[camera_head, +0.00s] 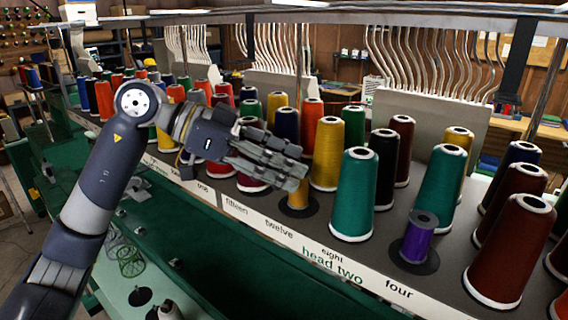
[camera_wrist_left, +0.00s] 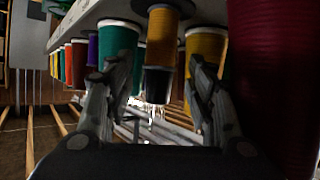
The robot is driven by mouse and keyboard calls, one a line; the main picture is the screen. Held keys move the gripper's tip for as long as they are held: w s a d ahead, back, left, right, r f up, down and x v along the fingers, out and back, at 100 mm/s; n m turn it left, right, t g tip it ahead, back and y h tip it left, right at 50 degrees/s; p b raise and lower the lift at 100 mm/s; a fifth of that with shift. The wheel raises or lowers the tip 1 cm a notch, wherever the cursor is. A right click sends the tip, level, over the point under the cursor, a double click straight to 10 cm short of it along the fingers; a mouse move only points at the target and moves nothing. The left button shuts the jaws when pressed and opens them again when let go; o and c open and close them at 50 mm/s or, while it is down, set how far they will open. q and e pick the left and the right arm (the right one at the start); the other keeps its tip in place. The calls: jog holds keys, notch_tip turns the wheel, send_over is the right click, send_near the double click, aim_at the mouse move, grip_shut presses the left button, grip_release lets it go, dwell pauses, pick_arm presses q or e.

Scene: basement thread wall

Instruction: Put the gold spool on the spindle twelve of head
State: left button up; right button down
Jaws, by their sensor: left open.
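The small gold spool (camera_head: 298,197) stands on a dark round base behind the label "twelve" (camera_head: 279,229) on the rack edge. My left gripper (camera_head: 296,168) is over it, and the fingers hide its upper part. In the left wrist view, which looks upside down, the gold spool (camera_wrist_left: 168,35) shows with a dark end piece (camera_wrist_left: 157,84) between the two spread fingers. My left gripper (camera_wrist_left: 160,92) is open there, with a gap visible beside the spool. My right gripper is not in view.
Tall cones crowd close by: a teal one (camera_head: 353,195) right of the gripper, a yellow one (camera_head: 327,155) behind and a crimson one partly behind the fingers. A small purple spool (camera_head: 416,238) stands farther right. Green machine surface (camera_head: 215,265) lies in front.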

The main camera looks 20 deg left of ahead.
pick_arm(q)
jog(key=shift+w+a, duration=0.1)
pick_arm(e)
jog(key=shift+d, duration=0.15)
pick_arm(q)
jog(key=shift+a+r, duration=0.1)
jog(key=v, duration=1.1)
jog(key=shift+a, duration=0.3)
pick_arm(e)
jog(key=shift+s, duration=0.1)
